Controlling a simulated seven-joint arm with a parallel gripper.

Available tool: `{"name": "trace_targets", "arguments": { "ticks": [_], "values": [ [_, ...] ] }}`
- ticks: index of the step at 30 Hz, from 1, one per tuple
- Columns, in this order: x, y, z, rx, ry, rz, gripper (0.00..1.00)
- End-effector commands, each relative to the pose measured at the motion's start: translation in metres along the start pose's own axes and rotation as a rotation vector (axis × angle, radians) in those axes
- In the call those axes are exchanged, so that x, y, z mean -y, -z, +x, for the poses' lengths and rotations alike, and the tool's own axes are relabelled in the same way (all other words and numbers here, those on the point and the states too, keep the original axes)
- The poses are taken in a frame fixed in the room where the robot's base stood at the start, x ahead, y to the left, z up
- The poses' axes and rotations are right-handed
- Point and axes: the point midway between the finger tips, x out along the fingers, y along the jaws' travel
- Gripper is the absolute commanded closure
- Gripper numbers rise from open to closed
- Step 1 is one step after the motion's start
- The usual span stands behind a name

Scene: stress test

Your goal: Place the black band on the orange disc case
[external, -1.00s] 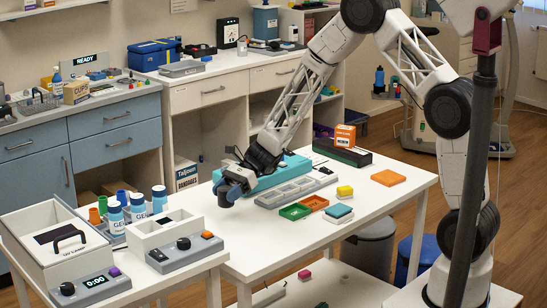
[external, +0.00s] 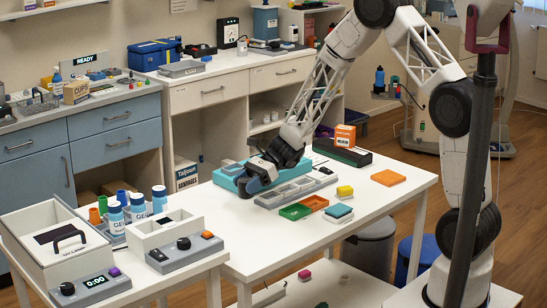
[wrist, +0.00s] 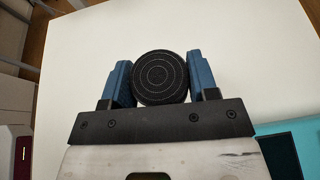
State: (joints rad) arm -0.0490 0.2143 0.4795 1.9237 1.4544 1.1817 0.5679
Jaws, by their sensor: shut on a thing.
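My gripper (external: 250,184) is over the left part of the white table, in front of the teal box. In the wrist view its two blue fingers (wrist: 160,82) are closed on the sides of a round black thing with fine concentric rings, which I take for the black band (wrist: 160,76). Bare white table shows beyond it. In the external view the band is hard to tell apart from the dark gripper. The orange disc case (external: 388,177), a flat orange square, lies at the right of the table, well apart from my gripper. Nothing is seen on top of it.
The teal box (external: 225,178) is beside my gripper. An orange box (external: 345,136) stands behind on a dark case.

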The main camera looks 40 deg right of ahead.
Motion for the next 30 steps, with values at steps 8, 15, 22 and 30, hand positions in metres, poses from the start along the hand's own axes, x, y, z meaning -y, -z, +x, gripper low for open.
{"name": "trace_targets", "arguments": {
  "ticks": [8, 15, 22, 30],
  "values": [
    [-0.006, 0.023, -0.064, 0.0, 0.089, 0.037, 0.7],
    [-0.017, 0.041, -0.115, 0.0, 0.163, 0.069, 0.7],
    [-0.032, 0.058, -0.161, 0.0, 0.235, 0.097, 0.7],
    [-0.053, 0.076, -0.211, 0.0, 0.319, 0.132, 0.7]
  ]
}}
